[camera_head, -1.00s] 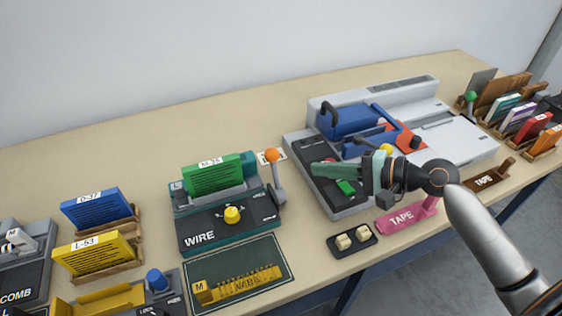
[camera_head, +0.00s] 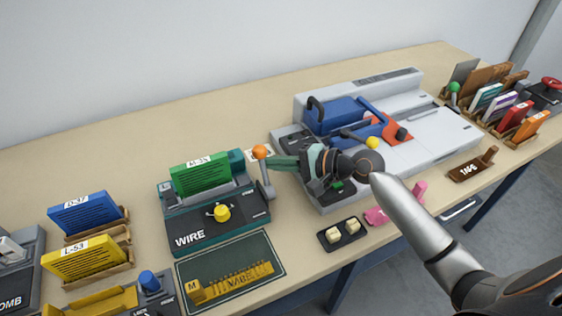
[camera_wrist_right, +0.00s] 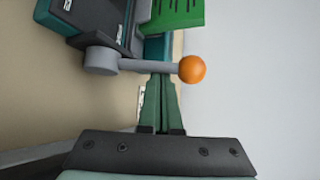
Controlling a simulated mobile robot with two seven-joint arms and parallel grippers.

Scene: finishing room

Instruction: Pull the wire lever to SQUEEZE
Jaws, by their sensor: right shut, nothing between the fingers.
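The wire machine (camera_head: 205,237) is a dark teal and black unit with the word WIRE on its front. A green booklet (camera_head: 200,174) stands upright in its top. Its lever (camera_head: 266,178) is a grey arm on the machine's right side, standing upright with an orange ball (camera_head: 260,152) on top. The lever (camera_wrist_right: 140,65) and orange ball (camera_wrist_right: 191,69) also show in the right wrist view. My right gripper (camera_head: 276,162) is shut and empty, its green fingertips just to the right of the lever below the ball; I cannot tell whether they touch. My left gripper is not in view.
A large grey machine with a blue part (camera_head: 340,117) stands to the right. A small black tray with two cream blocks (camera_head: 342,234) and a pink tape holder (camera_head: 380,214) lie in front. A green mat with a yellow comb (camera_head: 230,282) lies before the wire machine.

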